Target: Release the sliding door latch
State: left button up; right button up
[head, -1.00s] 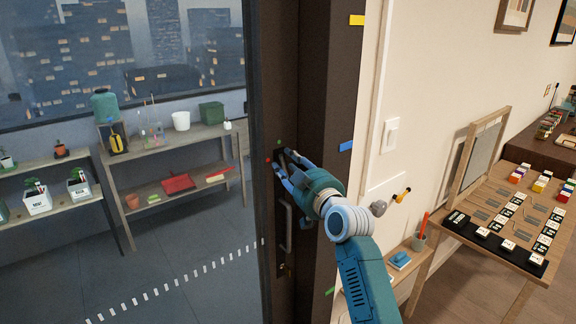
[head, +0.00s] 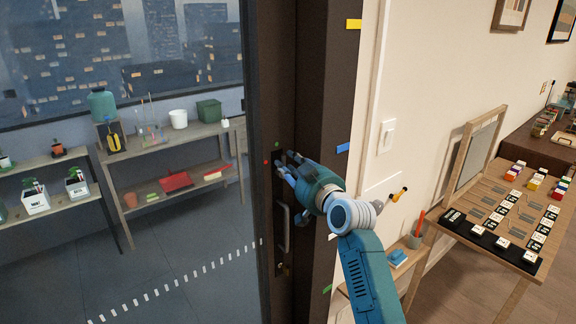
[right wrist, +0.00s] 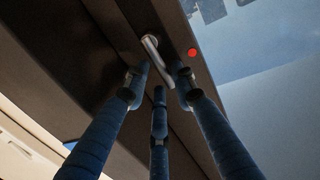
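The sliding door frame (head: 270,80) is dark brown, with glass to its left. The latch shows in the right wrist view as a grey lever (right wrist: 156,57) on a round base, hanging at a slant from the dark frame. My right gripper (head: 283,166) is at the frame's edge, above the pull handle (head: 287,232), and hides the latch in the head view. In the right wrist view its three fingers (right wrist: 160,86) are spread around the lever's lower end, with gaps visible; I cannot tell whether any finger touches it. My left gripper is not in view.
A keyed lock (head: 283,269) sits below the handle. Right of the frame are a light switch (head: 387,136), a small shelf (head: 408,262) and a wooden game table (head: 500,235). Plant shelves (head: 165,140) stand beyond the glass.

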jog(key=shift+d+f, duration=0.1)
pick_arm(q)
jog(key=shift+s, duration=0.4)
pick_arm(e)
jog(key=v, duration=1.2)
jog(key=shift+w, duration=0.1)
